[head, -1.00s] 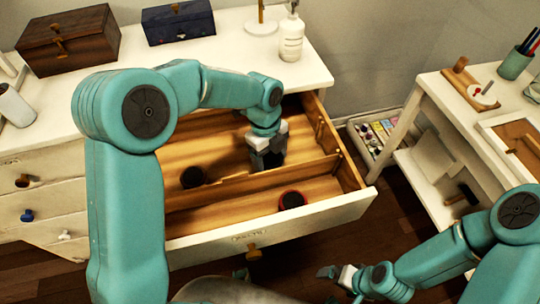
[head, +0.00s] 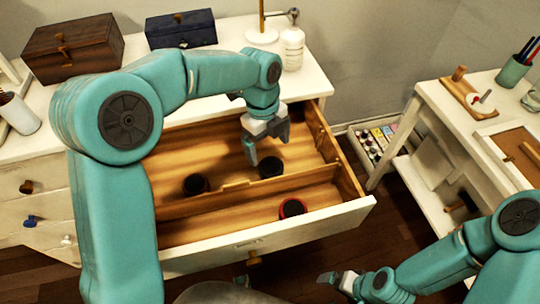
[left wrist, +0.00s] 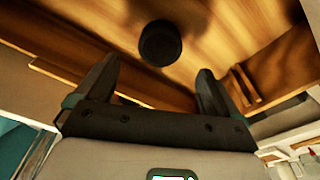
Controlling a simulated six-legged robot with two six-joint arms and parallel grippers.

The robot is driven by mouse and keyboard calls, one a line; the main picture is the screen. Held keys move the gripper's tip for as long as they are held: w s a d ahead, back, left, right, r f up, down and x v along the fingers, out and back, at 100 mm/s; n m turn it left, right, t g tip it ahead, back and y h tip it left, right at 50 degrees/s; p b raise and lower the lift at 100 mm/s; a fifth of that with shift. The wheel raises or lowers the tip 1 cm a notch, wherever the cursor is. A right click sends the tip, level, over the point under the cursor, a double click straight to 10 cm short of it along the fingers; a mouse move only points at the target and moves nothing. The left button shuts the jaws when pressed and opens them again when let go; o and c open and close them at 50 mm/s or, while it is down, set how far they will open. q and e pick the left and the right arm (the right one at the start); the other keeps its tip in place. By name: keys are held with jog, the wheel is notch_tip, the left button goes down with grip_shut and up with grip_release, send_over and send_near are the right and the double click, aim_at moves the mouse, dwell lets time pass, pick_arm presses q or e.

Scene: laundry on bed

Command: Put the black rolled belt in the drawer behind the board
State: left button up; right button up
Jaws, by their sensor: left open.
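The open wooden drawer (head: 225,222) has a low board (head: 235,187) across it. A black rolled belt (head: 270,167) stands behind the board, apart from it. Another dark roll (head: 195,185) stands to its left, also behind the board. A dark roll with a red rim (head: 292,208) is in front of the board. My left gripper (head: 266,148) is open and empty above the black belt. In the left wrist view a black roll (left wrist: 160,43) shows beyond the open fingers, touching neither. My right gripper (head: 338,280) is low at the right, outside the drawer; its jaws are unclear.
On the dresser top are a brown box (head: 72,48), a blue box (head: 180,29), a white bottle (head: 292,48) and a stand (head: 262,35). A white side table (head: 450,100) is at the right. A tray of colourful items (head: 375,140) is on the floor between.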

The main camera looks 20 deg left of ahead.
pick_arm(q)
jog(key=shift+w+a+r, duration=0.1)
jog(key=shift+r, duration=0.95)
jog(key=shift+a+r, duration=0.1)
jog(key=shift+r, duration=0.95)
jog(key=shift+p, duration=0.3)
